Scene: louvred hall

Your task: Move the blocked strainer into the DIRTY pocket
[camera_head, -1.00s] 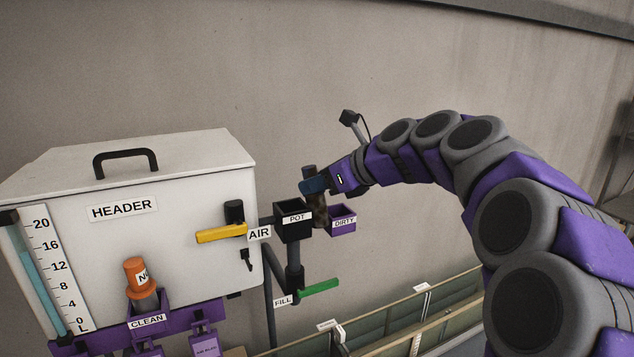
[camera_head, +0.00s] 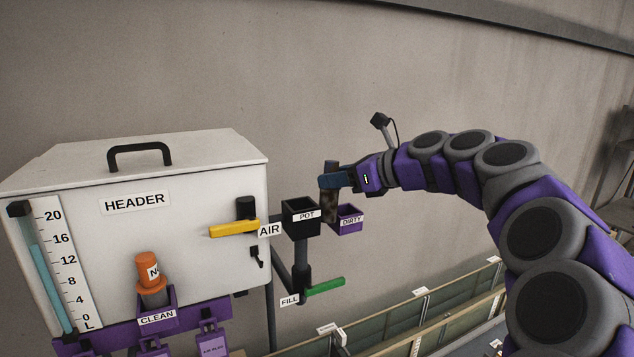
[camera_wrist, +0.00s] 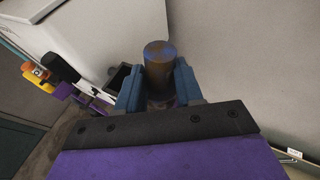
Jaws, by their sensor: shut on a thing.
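My gripper (camera_head: 334,181) is shut on the blocked strainer (camera_head: 329,206), a brown, stained upright cylinder. In the wrist view the strainer's round top (camera_wrist: 160,55) stands between the two blue fingers. In the head view the strainer hangs between the black POT box (camera_head: 300,222) and the purple DIRTY pocket (camera_head: 349,222), in front of the pocket's left edge. I cannot tell whether its lower end touches the pocket. The pocket's inside is mostly hidden. In the wrist view the pocket is not clearly seen.
The white HEADER tank (camera_head: 120,240) stands at the left with a yellow AIR lever (camera_head: 233,229). An orange-topped strainer (camera_head: 149,270) stands in the purple CLEAN pocket (camera_head: 157,318). A green FILL lever (camera_head: 325,287) sits below the pot. Bare wall lies behind and above my gripper.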

